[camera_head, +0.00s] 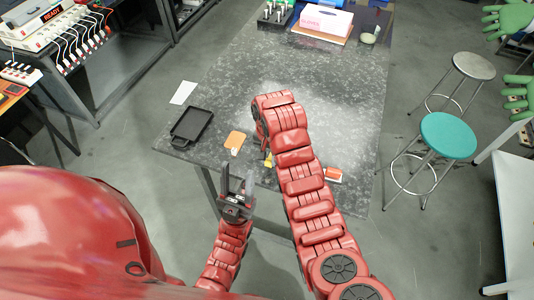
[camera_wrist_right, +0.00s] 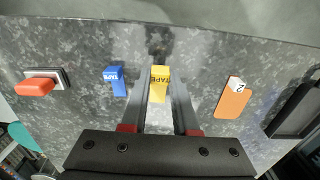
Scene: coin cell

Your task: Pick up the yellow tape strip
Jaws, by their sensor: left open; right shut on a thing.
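The yellow tape strip (camera_wrist_right: 160,84), marked TAPE, stands between the two fingers of my right gripper (camera_wrist_right: 161,100) in the right wrist view. The fingers are shut on it. I cannot tell whether it still touches the dark speckled table. In the head view a small part of the yellow strip (camera_head: 268,160) shows beside my right arm, which hides the right fingers. My left gripper (camera_head: 237,188) is open and empty, off the table's front edge.
A blue tape strip (camera_wrist_right: 115,81) and a red block (camera_wrist_right: 35,87) lie left of the yellow strip in the wrist view. An orange piece labelled 2 (camera_wrist_right: 231,101) and a black tray (camera_wrist_right: 292,112) lie right. A white card (camera_head: 183,92) lies near the table's left edge.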

